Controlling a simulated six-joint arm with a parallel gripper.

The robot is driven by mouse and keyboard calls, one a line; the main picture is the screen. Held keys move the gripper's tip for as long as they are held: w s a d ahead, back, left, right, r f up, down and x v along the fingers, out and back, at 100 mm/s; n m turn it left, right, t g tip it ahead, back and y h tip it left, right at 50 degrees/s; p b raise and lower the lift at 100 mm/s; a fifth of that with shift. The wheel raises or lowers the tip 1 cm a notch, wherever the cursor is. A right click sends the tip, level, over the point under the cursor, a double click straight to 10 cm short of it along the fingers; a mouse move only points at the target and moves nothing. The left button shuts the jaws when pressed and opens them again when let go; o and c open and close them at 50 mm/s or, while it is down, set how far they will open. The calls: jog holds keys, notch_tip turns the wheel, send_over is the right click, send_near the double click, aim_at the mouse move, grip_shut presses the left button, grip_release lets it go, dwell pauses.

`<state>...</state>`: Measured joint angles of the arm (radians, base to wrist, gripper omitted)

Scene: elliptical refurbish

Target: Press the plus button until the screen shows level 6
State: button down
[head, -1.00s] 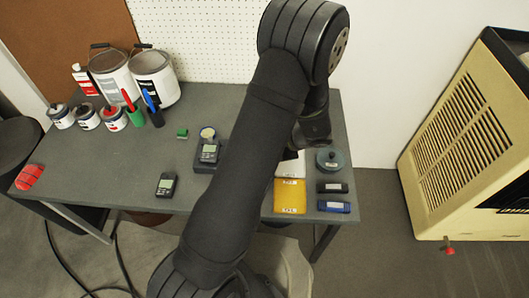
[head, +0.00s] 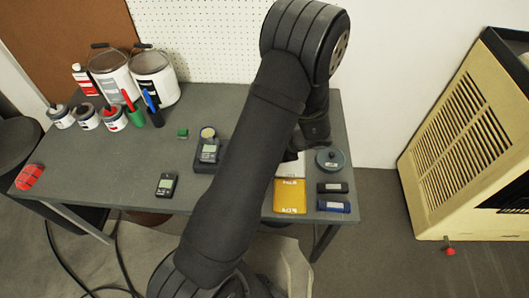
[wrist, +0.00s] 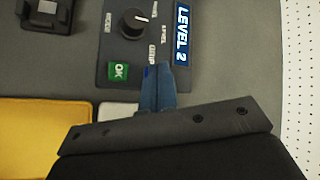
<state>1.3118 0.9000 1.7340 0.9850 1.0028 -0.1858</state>
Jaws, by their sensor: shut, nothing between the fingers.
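In the wrist view a dark grey control panel (wrist: 190,78) carries a lit blue screen (wrist: 184,38) that reads LEVEL 2. A black round knob (wrist: 133,22) and a green OK button (wrist: 118,72) are on the same panel. My gripper (wrist: 158,68) is shut and empty, its blue fingertips over the panel just right of the OK button and below the screen. A small bright blue patch (wrist: 148,70) shows at the fingertips; I cannot tell whether it is a button. No plus sign is visible, and contact cannot be told. In the head view my arm hides the panel.
A yellow pouch (head: 290,197) lies beside a white item (head: 291,170). A round teal object (head: 330,160) and two dark blocks are to their right. Handheld meters (head: 166,186), paint cans (head: 153,78) and pens stand left on the grey table (head: 215,103).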

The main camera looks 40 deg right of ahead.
jog(key=shift+r, duration=0.85)
jog(key=shift+r, duration=2.5)
dwell(0.6)
notch_tip(320, 180, up, 4)
jog(key=shift+f, duration=0.1)
dwell(0.3)
jog(key=shift+f, duration=4.4)
